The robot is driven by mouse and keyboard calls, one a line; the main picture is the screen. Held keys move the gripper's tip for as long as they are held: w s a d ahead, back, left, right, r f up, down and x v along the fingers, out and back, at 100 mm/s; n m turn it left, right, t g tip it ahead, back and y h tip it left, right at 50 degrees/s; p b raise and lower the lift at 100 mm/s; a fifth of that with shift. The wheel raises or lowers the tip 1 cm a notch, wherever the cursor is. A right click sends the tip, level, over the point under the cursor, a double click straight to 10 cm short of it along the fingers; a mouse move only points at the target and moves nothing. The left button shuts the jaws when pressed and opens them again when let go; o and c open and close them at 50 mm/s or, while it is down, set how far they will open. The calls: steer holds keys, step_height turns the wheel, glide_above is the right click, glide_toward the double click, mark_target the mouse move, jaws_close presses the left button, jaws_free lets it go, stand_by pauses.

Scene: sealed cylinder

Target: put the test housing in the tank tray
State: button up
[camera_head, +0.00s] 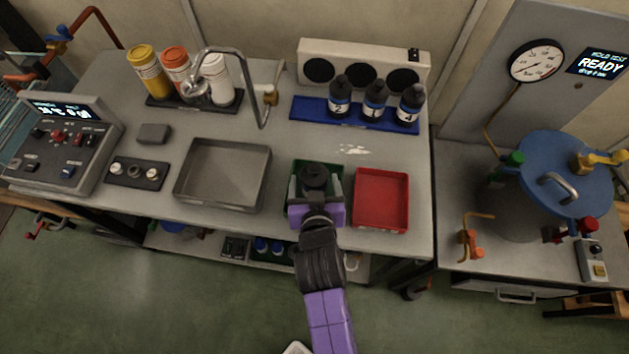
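A dark round-topped piece (315,177), which looks like the test housing, stands in or just above a small green tray (330,168) near the front of the bench. My gripper (316,188) reaches over that tray from the front, with one pale finger on each side of the dark piece. I cannot tell whether the fingers touch it. Its lower part is hidden by my gripper. A wide grey metal tray (190,182), which may be the tank tray, sits to the left below the curved tap and looks empty.
An empty red tray (381,200) sits to the right. Black bottles (375,99) stand on a blue mat behind. A tap (240,60) arches near capped bottles (148,72). A control console (62,145) is far left; a blue-lidded vessel (560,175) is right.

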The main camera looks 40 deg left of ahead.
steer(key=shift+r, duration=0.15)
steer(key=shift+r, duration=0.1)
steer(key=v, duration=1.2)
steer(key=shift+b, duration=0.4)
steer(key=s+d+m+t+h, duration=0.1)
steer(key=s+d+m, duration=0.1)
steer(key=d, duration=0.9)
steer(key=s+d+m+t+h, duration=0.1)
steer(key=s+d+t+h, duration=0.1)
steer(key=d, duration=0.9)
steer(key=s+d+r+m+t+h, duration=0.1)
steer(key=s+d+r+m+h, duration=0.1)
steer(key=s+d+r, duration=0.2)
steer(key=s+d+r+m+t+h, duration=0.1)
steer(key=s+d+r+m+h, duration=0.2)
steer(key=s+d+r, duration=0.2)
steer(key=s+d, duration=0.2)
steer(key=d, duration=0.2)
steer(key=shift+s+d+m+t, duration=0.2)
steer(key=shift+d+m+t, duration=0.1)
steer(key=shift+t, duration=0.1)
